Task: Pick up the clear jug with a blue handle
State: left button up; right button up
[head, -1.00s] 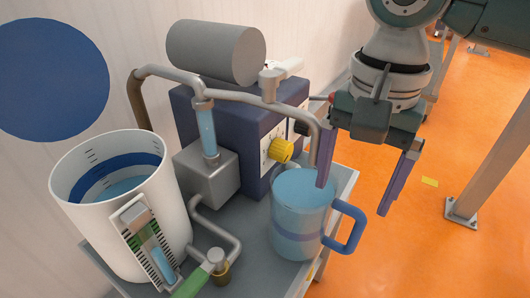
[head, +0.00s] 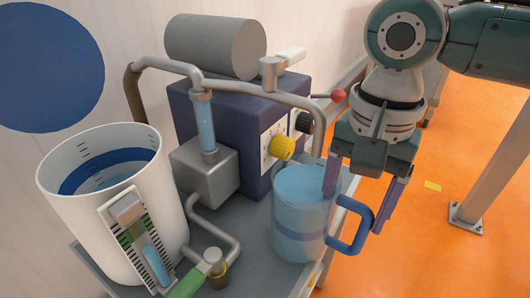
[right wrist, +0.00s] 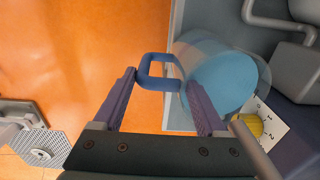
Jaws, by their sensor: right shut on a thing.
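The clear jug (head: 298,215) with bluish contents stands upright at the right front edge of the grey cart top. Its blue handle (head: 350,248) points right, out over the cart's edge. My right gripper (head: 354,212) comes from above with one finger at the jug's wall and the other outside the handle. In the right wrist view the handle (right wrist: 158,57) lies between the two purple fingers, with the jug (right wrist: 222,85) to the right. The gripper is shut on the jug at its handle side, with the fingers well apart. My left gripper is not in view.
A white bucket (head: 150,225) with a gauge stands at the left. A dark blue machine box (head: 240,125) with a yellow knob (head: 282,148) is behind the jug, and a bent grey pipe (head: 310,112) passes close behind it. Orange floor (head: 420,255) is open to the right.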

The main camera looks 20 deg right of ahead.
grip_shut()
jog(key=shift+r, duration=0.2)
dwell(0.4)
